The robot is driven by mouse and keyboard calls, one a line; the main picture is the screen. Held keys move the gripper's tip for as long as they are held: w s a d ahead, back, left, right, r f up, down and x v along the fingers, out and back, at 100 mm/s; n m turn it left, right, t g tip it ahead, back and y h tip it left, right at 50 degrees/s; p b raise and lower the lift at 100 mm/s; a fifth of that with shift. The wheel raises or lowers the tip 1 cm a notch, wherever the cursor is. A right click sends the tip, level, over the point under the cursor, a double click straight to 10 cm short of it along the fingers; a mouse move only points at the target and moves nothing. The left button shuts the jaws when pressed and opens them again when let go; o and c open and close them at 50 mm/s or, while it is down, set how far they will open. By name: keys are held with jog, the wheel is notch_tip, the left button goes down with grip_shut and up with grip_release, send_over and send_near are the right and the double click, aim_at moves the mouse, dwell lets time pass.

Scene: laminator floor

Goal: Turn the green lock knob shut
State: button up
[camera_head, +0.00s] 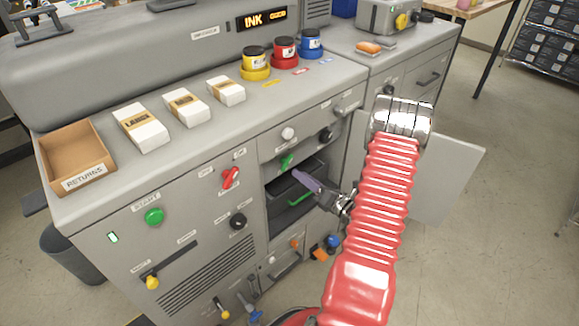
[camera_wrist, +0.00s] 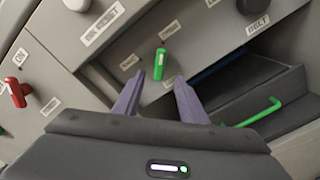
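The green lock knob (camera_head: 287,161) is on the grey machine front, just above an open compartment. In the wrist view the knob (camera_wrist: 160,64) is a narrow upright green handle, tilted slightly, between two small labels that are too blurred to read. My gripper (camera_head: 298,174) is just right of and below the knob in the head view. In the wrist view my gripper (camera_wrist: 159,80) is open, its two purple fingers apart and empty. The knob appears just beyond the fingertips, in line with the gap; I cannot tell whether they touch.
A drawer with a green handle (camera_head: 301,199) sits in the open compartment below. A red knob (camera_head: 230,178) is to the left, a black knob (camera_head: 326,135) to the upper right. An open grey door panel (camera_head: 448,178) stands right of my arm.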

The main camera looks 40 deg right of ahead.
aim_at(288, 165)
jog(key=w, duration=0.7)
jog(key=shift+w+a, duration=0.1)
jog(key=shift+w, duration=0.2)
jog(key=shift+c, duration=0.2)
grip_shut()
